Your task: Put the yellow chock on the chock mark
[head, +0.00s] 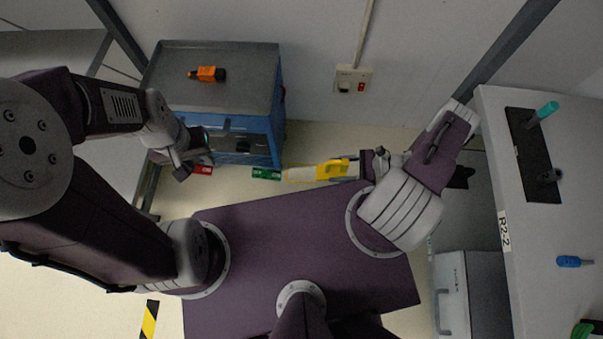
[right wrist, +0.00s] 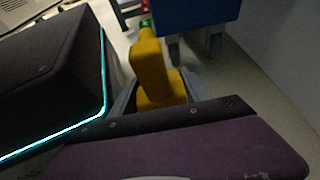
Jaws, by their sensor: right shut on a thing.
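The yellow chock (head: 332,169) is above or on the floor in front of the blue cart, in the head view; its height is hard to tell. My right gripper (head: 352,167) is shut on it. In the right wrist view the chock (right wrist: 150,72) sits between the two fingers, its far end pointing toward the cart. A pale yellow patch (head: 299,175) shows at its left end; I cannot tell whether it is the chock mark or part of the chock. My left gripper (head: 188,163) is by the cart's left front, its jaw opening unclear.
A blue cart (head: 230,125) with a grey top carries an orange-black tool (head: 207,74). A green piece (head: 266,174) and a red piece (head: 202,169) lie along its front. A white counter (head: 545,230) stands right, with a grey cabinet (head: 470,290) beside it. Floor tape (head: 149,320) is striped.

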